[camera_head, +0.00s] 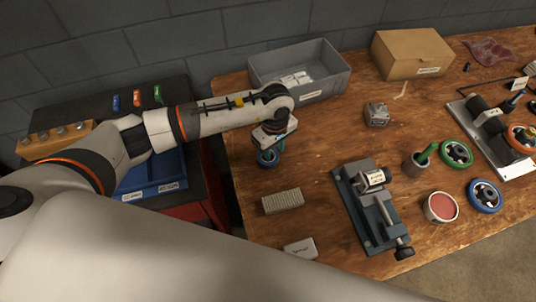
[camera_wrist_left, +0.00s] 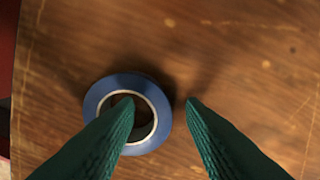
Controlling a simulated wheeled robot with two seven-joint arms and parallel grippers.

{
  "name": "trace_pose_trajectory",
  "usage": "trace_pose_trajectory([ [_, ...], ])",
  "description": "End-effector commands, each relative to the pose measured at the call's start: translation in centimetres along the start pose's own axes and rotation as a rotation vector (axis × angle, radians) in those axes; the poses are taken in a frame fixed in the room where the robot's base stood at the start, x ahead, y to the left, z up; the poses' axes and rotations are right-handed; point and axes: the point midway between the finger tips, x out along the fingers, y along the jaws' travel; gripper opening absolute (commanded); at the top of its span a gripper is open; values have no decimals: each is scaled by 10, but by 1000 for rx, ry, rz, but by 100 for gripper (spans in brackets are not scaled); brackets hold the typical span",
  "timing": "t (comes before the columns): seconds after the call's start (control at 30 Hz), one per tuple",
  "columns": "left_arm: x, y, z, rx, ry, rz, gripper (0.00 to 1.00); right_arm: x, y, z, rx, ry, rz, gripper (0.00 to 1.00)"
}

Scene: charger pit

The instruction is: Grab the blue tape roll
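The blue tape roll (camera_head: 267,160) lies on the wooden bench near its left edge, partly hidden under my left gripper (camera_head: 271,148). In the left wrist view the blue tape roll (camera_wrist_left: 91,108) lies flat, a ring with a pale inner core. My left gripper (camera_wrist_left: 159,104) is open, with dark green fingers. Its left fingertip appears over the roll's hole and its right fingertip just outside the ring's right side. I cannot tell how far the fingertips are above the roll. Nothing is held. My right gripper is not in view.
A grey bin (camera_head: 330,88) stands behind the gripper, with a cardboard box (camera_head: 410,55) to its right. A beige ribbed block (camera_head: 282,202) and a white box (camera_head: 300,249) lie in front. A vise (camera_head: 375,213) stands to the right. Bare wood lies right of the roll.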

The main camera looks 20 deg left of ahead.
Motion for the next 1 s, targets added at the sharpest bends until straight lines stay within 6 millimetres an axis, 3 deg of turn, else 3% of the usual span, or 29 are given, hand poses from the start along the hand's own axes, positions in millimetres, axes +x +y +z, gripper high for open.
trace_pose_trajectory([
  [0.17, 0, 0, 0, 0, 0, -1, 36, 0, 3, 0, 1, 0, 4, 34],
  [0.4, 0, 0, 0, -1, 0, -1, 0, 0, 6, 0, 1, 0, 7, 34],
  [0.8, -1, 0, 0, -1, -1, -1, 0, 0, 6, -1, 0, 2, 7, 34],
  [1.0, -24, -1, 2, 1, -3, -5, 0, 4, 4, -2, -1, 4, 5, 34],
])
